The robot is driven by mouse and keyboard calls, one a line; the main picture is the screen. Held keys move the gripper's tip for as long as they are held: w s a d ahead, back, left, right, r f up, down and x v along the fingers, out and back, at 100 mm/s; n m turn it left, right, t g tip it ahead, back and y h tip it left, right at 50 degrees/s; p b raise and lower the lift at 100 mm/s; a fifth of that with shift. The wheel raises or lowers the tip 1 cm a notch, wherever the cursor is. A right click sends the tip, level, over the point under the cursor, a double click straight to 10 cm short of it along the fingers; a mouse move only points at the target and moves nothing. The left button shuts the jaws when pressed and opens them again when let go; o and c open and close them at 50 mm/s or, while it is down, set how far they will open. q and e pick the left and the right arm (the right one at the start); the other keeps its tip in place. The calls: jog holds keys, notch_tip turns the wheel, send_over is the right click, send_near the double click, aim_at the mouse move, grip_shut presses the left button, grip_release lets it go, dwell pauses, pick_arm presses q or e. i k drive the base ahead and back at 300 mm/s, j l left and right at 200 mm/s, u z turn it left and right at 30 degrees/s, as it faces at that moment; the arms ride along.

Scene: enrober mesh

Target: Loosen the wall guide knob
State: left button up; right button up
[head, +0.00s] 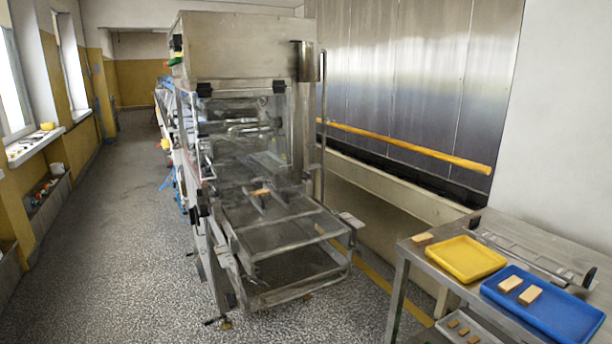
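The enrober (245,50) is a tall steel machine in the middle of the view. Its wire mesh belt (285,232) sticks out toward me at the front, and a small tan block (260,192) lies at the mesh's far end. A small flat metal piece (351,220) sits at the mesh's right, wall-side edge. I cannot make out which small part is the wall guide knob. Neither of my grippers shows in the head view.
A steel table (408,247) at the right holds a yellow tray (466,259), a blue tray (545,315) with two tan blocks, and a long metal guide-like part (520,252). A yellow rail (400,146) runs along the wall. The floor left of the machine is open.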

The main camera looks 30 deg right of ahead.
aim_at(307, 176)
jog(key=i+l+u, duration=0.2)
jog(key=l, duration=0.15)
jog(key=i+l+u, duration=0.15)
jog(key=l, duration=0.2)
jog(key=i+l+u, duration=0.2)
jog(key=l, duration=0.25)
